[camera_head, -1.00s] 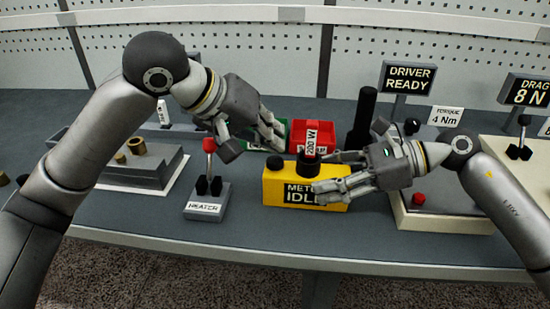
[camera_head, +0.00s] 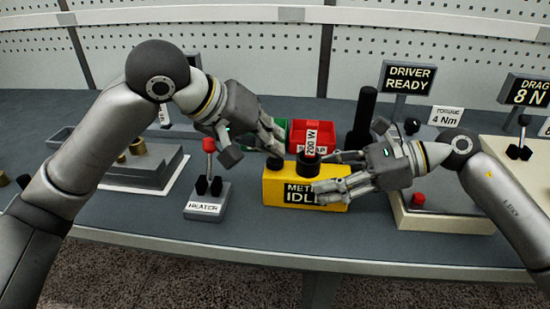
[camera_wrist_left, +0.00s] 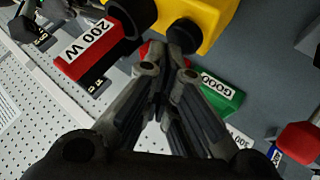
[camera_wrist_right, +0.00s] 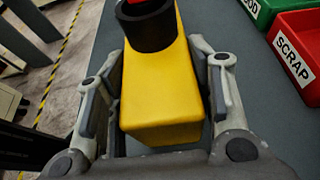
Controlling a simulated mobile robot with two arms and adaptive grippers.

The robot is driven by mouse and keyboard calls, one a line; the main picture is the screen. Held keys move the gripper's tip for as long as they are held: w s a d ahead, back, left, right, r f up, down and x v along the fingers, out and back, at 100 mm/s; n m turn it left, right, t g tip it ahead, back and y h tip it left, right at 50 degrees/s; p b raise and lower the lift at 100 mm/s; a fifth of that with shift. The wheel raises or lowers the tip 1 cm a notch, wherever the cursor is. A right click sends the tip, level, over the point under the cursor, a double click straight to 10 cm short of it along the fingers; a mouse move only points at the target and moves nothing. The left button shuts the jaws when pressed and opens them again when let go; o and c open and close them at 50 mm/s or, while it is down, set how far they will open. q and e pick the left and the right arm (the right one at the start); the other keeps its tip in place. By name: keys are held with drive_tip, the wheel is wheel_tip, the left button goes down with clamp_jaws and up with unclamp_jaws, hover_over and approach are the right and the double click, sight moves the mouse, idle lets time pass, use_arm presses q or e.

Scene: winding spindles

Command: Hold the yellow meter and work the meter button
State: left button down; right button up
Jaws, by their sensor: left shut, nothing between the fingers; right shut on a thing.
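The yellow meter (camera_head: 278,188), labelled METER IDLE, stands on the bench. A black socket (camera_head: 308,165) on its top holds an upright piece labelled 200 W (camera_head: 311,138). The black meter button (camera_head: 274,164) is on its top at the left end. My right gripper (camera_head: 333,172) is shut on the meter, one finger along each side, as the right wrist view shows on its yellow body (camera_wrist_right: 162,95). My left gripper (camera_head: 277,147) is shut and empty, its fingertips close above the button. In the left wrist view the button (camera_wrist_left: 185,35) lies just beyond the fingertips; contact cannot be told.
A red bin (camera_head: 327,131) and a green bin (camera_head: 281,124) stand behind the meter. The heater switch (camera_head: 207,200) with a red knob stands to the left. A black post (camera_head: 363,118) and a driver base with a red button (camera_head: 419,198) are to the right.

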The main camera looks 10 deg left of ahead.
use_arm(q)
drive_tip(key=shift+f, duration=0.5)
use_arm(e)
drive_tip(key=shift+f, duration=0.2)
idle(0.4)
use_arm(q)
drive_tip(key=shift+r, duration=0.95)
drive_tip(key=shift+r, duration=2.5)
use_arm(e)
drive_tip(key=o, duration=1.3)
drive_tip(key=shift+r, duration=0.1)
drive_tip(key=shift+c, duration=0.2)
drive_tip(key=shift+r, duration=0.1)
